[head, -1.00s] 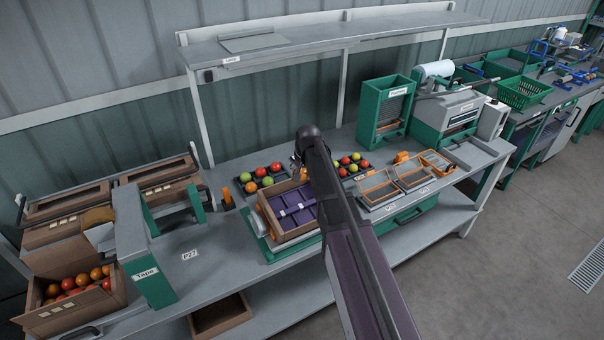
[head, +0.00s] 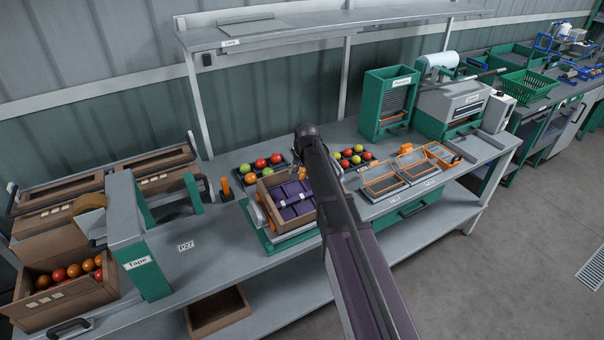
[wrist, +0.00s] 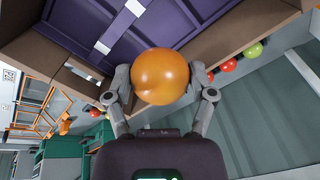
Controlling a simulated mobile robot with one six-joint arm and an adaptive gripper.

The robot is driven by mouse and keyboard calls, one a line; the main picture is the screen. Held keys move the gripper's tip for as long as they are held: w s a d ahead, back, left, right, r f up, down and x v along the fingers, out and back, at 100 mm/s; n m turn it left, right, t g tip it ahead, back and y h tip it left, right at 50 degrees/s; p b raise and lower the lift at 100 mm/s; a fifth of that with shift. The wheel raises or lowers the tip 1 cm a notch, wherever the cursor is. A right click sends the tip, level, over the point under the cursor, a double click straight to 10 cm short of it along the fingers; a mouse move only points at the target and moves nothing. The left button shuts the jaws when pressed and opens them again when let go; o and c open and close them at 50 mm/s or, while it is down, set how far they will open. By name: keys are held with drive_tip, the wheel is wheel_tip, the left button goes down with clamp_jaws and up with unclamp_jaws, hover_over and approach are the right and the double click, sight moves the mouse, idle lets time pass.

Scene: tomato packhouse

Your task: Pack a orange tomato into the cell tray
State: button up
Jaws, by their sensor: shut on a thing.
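In the wrist view my gripper (wrist: 161,88) is shut on an orange tomato (wrist: 160,75), with one finger on each side of it. The purple cell tray (wrist: 120,28) lies behind the tomato in that view, inside a brown box. I cannot tell how high the tomato is above the tray.
Behind the box stand a dark tray of mixed tomatoes (head: 260,163) and another tomato tray (head: 352,157). Orange-framed trays (head: 383,182) lie to the right. A green tape dispenser (head: 140,250) and a crate of tomatoes (head: 62,300) stand left. Bare bench lies around the P27 label (head: 185,246).

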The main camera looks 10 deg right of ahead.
sight(296, 191)
drive_tip(key=shift+b+x, duration=3.65)
drive_tip(key=shift+x, duration=0.45)
drive_tip(key=shift+w+f+b, duration=0.15)
drive_tip(key=shift+f+b, duration=0.4)
drive_tip(key=o, duration=0.7)
drive_tip(key=shift+r, duration=0.1)
drive_tip(key=shift+p+v, duration=5.35)
drive_tip(key=shift+v, duration=0.15)
drive_tip(key=s+n+g, duration=0.1)
drive_tip(key=s, duration=0.8)
drive_tip(key=s+n+g, duration=0.1)
drive_tip(key=s+n, duration=0.1)
drive_tip(key=s, duration=0.8)
drive_tip(key=s+n+h, duration=0.1)
drive_tip(key=s, duration=0.9)
drive_tip(key=shift+d+f+n+g, duration=0.25)
drive_tip(key=shift+f+n+g, duration=0.05)
drive_tip(key=shift+f+g, duration=0.1)
